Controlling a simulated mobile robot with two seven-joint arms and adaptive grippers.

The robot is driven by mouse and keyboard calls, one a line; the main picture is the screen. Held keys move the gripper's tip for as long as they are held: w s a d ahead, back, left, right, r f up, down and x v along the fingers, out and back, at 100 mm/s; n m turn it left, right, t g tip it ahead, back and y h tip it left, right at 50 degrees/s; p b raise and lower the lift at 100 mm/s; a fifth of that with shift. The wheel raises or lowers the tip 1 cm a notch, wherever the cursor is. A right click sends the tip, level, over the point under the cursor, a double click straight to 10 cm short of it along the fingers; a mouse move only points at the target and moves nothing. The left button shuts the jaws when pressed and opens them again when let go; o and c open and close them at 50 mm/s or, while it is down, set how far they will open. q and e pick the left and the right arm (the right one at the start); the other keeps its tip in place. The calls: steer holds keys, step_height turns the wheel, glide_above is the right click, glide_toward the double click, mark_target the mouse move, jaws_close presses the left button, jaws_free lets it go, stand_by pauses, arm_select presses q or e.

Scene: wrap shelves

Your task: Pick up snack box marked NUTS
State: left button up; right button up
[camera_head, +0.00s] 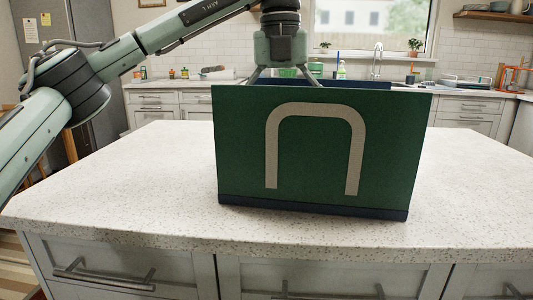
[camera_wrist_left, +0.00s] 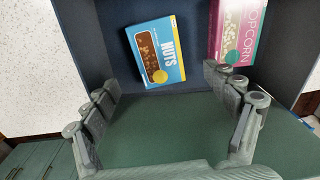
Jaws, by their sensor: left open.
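The snack box marked NUTS (camera_wrist_left: 156,52) is a blue and white box with a picture of nuts and a yellow dot. It lies inside the dark blue and green bin, and shows only in the left wrist view; the bin's front wall hides it in the head view. My left gripper (camera_head: 285,76) points down over the bin (camera_head: 315,160), its fingertips partly hidden behind the front wall's top edge. In the left wrist view the gripper (camera_wrist_left: 161,82) is open, with its fingers apart and nothing held between them. The NUTS box is beyond the fingertips. My right gripper is not in view.
A magenta and teal POPCORN box (camera_wrist_left: 238,30) lies to the right of the NUTS box in the same bin. The bin stands on a speckled white counter (camera_head: 120,190), clear on both sides. A sink counter and window are behind.

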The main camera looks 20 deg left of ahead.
arm_select(q)
steer(key=f, duration=0.8)
steer(key=shift+w, duration=0.2)
steer(key=c, duration=1.3)
steer(key=shift+r, duration=0.1)
